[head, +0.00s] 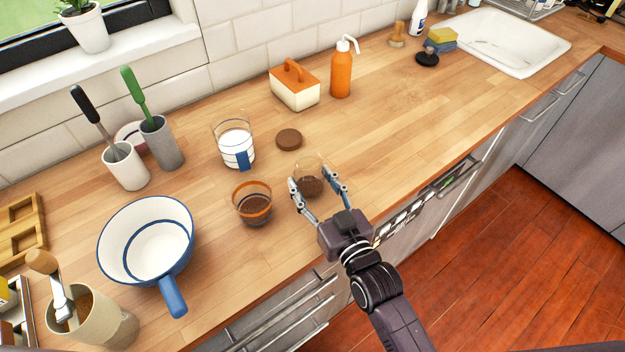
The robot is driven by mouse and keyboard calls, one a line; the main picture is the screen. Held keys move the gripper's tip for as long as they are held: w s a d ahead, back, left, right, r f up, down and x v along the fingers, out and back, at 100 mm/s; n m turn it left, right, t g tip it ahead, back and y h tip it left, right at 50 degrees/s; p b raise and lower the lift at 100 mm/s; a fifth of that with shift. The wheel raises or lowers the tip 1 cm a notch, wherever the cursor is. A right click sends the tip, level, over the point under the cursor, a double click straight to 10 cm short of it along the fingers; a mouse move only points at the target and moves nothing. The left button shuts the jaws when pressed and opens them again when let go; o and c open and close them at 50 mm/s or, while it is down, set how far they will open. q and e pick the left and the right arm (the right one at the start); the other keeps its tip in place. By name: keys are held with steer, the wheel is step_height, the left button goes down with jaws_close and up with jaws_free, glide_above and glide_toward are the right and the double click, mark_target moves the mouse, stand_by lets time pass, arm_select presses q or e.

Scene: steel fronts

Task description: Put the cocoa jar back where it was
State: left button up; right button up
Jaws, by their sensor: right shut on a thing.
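A clear glass jar with brown powder inside, which looks like the cocoa jar (310,183), is at the middle of the wooden counter. My right gripper (321,186) is shut on it, with one finger on each side. I cannot tell whether the jar touches the counter. A round brown lid (289,139) lies on the counter behind it. A glass with an orange rim and brown contents (252,204) stands just left of the gripper. My left gripper is not in view.
A glass with white contents (236,148) stands behind left. A butter dish (294,87) and an orange bottle (341,72) stand at back. Counter right of the jar is clear toward the sink (514,42).

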mark_target(316, 189)
steer(key=o, duration=1.3)
steer(key=shift+f, duration=0.15)
steer(key=shift+f+b, duration=0.15)
steer(key=shift+b, duration=0.45)
steer(key=v, duration=0.2)
steer(key=b+v, duration=0.1)
steer(key=v, duration=0.4)
steer(key=shift+s+d+r, duration=0.15)
steer(key=shift+s+r, duration=0.15)
steer(key=shift+s, duration=0.05)
